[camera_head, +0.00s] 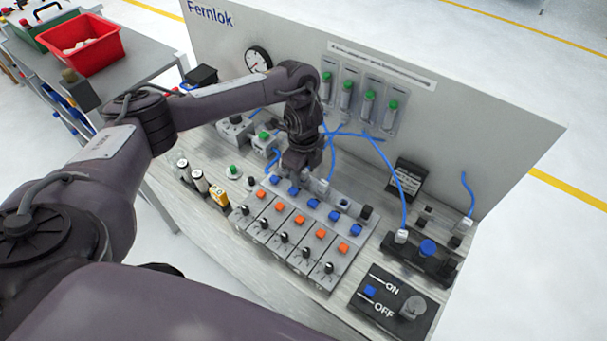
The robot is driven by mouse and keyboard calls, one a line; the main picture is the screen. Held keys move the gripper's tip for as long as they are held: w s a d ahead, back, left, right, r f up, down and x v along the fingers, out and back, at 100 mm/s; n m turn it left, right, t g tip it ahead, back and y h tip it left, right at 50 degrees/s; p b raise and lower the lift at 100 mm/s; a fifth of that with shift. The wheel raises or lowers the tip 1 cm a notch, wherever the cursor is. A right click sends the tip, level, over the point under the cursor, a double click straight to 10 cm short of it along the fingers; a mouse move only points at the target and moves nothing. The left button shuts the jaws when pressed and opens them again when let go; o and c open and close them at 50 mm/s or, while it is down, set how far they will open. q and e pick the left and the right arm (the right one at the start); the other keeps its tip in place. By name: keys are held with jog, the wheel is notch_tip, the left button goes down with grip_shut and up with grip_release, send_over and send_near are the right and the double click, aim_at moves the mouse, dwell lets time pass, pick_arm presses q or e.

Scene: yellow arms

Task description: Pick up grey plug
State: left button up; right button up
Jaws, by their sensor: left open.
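My left gripper (308,180) points down over the back row of the valve block (296,232), left of the middle of the panel. Its jaws are open, though the arm partly hides them. A small light grey plug (323,187) on a blue hose is right by the fingertips; I cannot tell whether they touch. Another grey plug (402,236) with a blue hose sits upright on the black unit at the right. A further one (467,223) stands at the far right. Which is the task's plug is not clear. My right gripper is not in view.
A backboard (480,150) with a gauge (258,60) and green-topped flow tubes (347,92) rises behind. Blue hoses cross near the gripper. A black ON/OFF box (393,303) is at front right. A side table at left holds a red bin (80,45).

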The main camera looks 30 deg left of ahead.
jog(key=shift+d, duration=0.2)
pick_arm(q)
jog(key=shift+r, duration=0.1)
jog(key=shift+c, duration=1.3)
grip_shut()
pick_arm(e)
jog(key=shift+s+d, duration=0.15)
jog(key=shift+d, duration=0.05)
pick_arm(q)
jog(key=shift+r, duration=0.1)
notch_tip(320, 180, up, 20)
jog(key=p, duration=0.4)
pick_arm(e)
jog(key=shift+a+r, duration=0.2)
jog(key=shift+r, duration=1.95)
